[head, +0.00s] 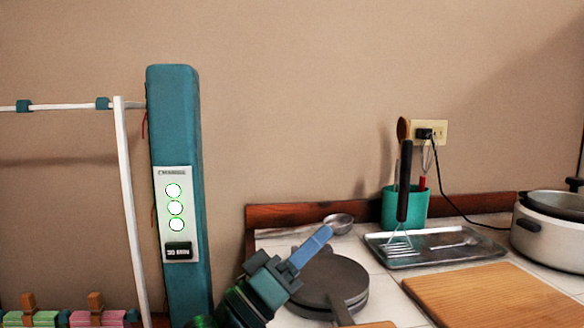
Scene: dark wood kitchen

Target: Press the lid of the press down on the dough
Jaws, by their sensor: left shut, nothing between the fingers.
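The press (342,281) is a dark grey round plate pair on the tiled counter, low in the middle of the head view. Its round lid lies flat over the base, and the two show as stacked discs. No dough is visible; anything between the plates is hidden. My left gripper (325,237) reaches in from the lower left, its blue fingers together and empty. It is in front of the left part of the press and hides some of it. I cannot tell whether it touches the lid. My right gripper is out of view.
A wooden board (495,294) lies right of the press. A white pot (545,236) stands far right. A tall teal post (174,110) rises at left.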

